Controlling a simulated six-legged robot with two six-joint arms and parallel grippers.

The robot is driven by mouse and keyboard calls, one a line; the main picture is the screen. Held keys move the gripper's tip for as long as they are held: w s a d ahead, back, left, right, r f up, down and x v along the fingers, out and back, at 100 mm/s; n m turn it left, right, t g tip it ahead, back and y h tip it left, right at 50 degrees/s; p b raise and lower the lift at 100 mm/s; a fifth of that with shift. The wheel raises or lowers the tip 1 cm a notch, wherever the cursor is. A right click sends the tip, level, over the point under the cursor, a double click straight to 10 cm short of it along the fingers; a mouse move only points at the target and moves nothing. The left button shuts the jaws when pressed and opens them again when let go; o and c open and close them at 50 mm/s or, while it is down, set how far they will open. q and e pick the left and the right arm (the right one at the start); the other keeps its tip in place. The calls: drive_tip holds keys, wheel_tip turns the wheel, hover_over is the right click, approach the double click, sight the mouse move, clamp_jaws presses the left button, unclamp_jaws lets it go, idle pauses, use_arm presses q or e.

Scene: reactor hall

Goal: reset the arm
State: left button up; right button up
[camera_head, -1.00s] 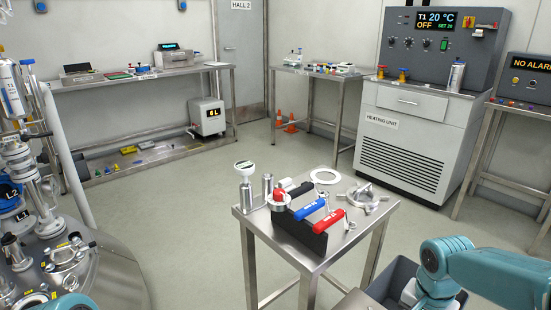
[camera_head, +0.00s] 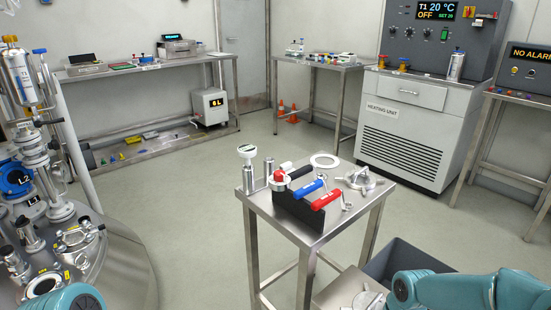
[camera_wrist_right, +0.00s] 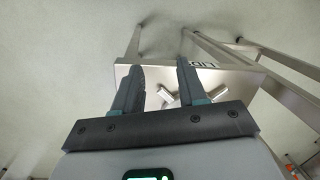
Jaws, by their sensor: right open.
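My right gripper (camera_wrist_right: 160,66) shows in the right wrist view, with its two dark fingers apart and nothing between them. Beyond the fingers is a metal surface (camera_wrist_right: 150,76) with a shiny metal part on it and a dark-lettered label. The head view shows a teal part of my right arm (camera_head: 450,290) at the lower right; the gripper itself is out of that picture. A teal part of my left arm (camera_head: 75,299) shows at the lower left edge. My left gripper is in neither view.
A steel table (camera_head: 290,232) with a black tool holder (camera_head: 300,212), red and blue handled tools and metal fittings stands ahead. A grey bin (camera_head: 405,258) is beside it. The reactor vessel (camera_head: 125,275) is at left, the heating unit (camera_head: 405,135) behind. Floor between is clear.

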drive_tip(key=s+a+f+n+y, duration=0.1)
drive_tip(key=s+a+f+n, duration=0.1)
drive_tip(key=s+a+f, duration=0.5)
drive_tip(key=s+a+f+n+y, duration=0.15)
drive_tip(key=s+a+f, duration=0.25)
drive_tip(key=s+f, duration=0.5)
wheel_tip(320, 180, up, 18)
drive_tip(key=n+p, duration=0.1)
drive_tip(key=p, duration=1.8)
drive_tip(key=shift+a+r, duration=0.15)
drive_tip(key=shift+r, duration=0.1)
